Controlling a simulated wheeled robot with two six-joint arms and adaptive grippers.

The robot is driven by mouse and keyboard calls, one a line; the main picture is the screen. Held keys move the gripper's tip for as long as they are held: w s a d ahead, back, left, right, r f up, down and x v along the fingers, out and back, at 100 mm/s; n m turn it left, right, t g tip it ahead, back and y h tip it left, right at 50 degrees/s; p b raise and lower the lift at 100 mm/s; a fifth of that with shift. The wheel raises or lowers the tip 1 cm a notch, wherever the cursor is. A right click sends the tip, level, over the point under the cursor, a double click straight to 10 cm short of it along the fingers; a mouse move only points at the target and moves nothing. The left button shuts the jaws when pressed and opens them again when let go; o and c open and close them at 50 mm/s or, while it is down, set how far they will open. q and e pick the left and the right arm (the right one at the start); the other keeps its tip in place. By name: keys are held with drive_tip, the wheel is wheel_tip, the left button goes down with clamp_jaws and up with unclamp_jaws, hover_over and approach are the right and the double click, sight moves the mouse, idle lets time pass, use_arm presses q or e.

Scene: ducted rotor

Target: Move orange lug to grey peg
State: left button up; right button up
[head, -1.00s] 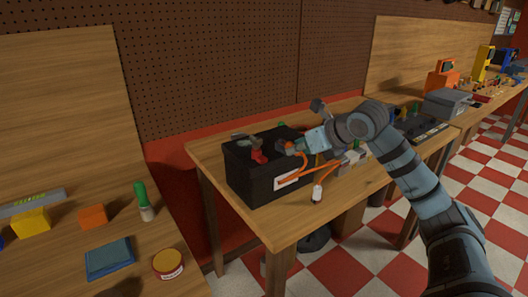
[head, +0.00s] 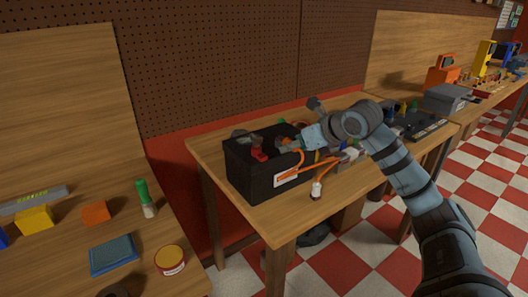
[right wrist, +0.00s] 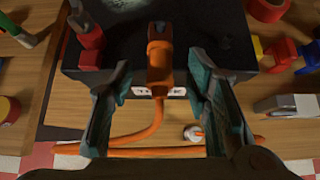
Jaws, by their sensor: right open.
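The orange lug (right wrist: 158,62) stands upright in the right wrist view at the near edge of the black box (right wrist: 222,58), with an orange cable running down from it. My right gripper (right wrist: 158,82) is open, its two teal-grey fingers on either side of the lug with gaps showing. In the head view my right gripper (head: 290,142) is over the top of the black box (head: 262,182), and its wrist hides much of the lug. A red fitting (right wrist: 90,45) is left of the lug. I cannot make out the grey peg for certain. My left gripper is not in view.
The orange cable crosses the box's front, and a white-ended connector (head: 316,190) lies on the table (head: 290,222). Coloured parts and a grey block (right wrist: 290,105) lie right of the box.

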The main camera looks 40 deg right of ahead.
wheel_tip(320, 180, up, 10)
idle(0.4)
idle(0.6)
